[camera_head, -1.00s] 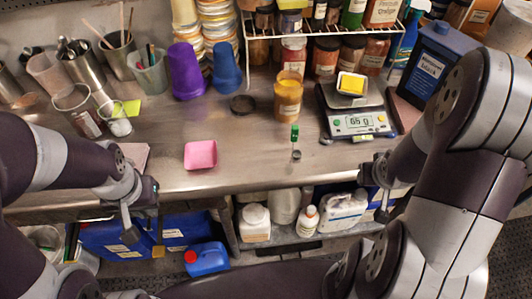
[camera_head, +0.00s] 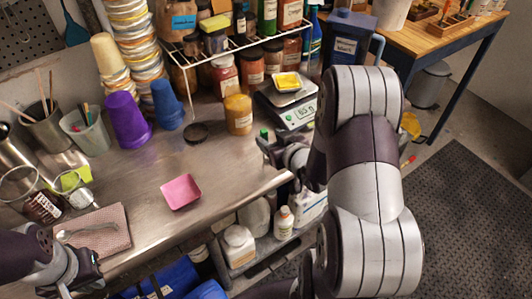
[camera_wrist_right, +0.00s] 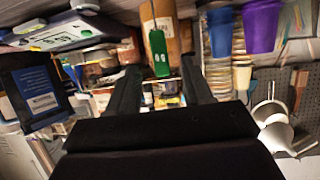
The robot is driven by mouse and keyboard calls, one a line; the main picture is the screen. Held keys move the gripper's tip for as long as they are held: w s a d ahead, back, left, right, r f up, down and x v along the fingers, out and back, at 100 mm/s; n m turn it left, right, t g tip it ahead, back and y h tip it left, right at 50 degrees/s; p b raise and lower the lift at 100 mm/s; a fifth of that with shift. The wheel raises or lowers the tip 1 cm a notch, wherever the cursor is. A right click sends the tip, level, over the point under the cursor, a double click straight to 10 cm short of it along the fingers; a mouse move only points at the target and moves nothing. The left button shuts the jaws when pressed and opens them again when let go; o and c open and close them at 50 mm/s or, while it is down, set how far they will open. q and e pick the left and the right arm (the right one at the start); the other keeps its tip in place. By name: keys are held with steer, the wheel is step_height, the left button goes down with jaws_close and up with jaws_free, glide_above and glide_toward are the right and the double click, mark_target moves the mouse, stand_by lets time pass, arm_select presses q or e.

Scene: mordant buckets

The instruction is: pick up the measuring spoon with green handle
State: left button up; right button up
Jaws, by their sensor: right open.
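The measuring spoon's green handle (camera_head: 264,132) shows at the bench's front right, just beyond my right gripper (camera_head: 266,145). The rest of the spoon is hidden behind the gripper in the head view. In the right wrist view the green handle (camera_wrist_right: 158,53) appears between the two dark fingers of my right gripper (camera_wrist_right: 160,70), apart from both. The right gripper is open and empty. My left gripper (camera_head: 78,278) is at the lower left, near the bench's front edge and away from the spoon. Its jaws are not clear.
A scale (camera_head: 290,105) with a yellow dish stands behind the right gripper. A yellow-brown jar (camera_head: 238,114) and a dark lid (camera_head: 196,133) stand to the left. A pink tray (camera_head: 181,192) lies on the bench. Another spoon (camera_head: 72,233) lies on a pinkish cloth.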

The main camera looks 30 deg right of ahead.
mark_target(265, 136)
steer(key=p+x, duration=0.1)
steer(key=x, duration=0.5)
steer(key=shift+w+f, duration=0.1)
steer(key=shift+w, duration=0.05)
steer(key=shift+a, duration=0.15)
steer(key=shift+c, duration=0.9)
jaws_close()
steer(key=s+d+r, duration=0.2)
steer(key=d+r, duration=0.9)
steer(key=shift+s+d, duration=0.3)
steer(key=shift+r, duration=0.1)
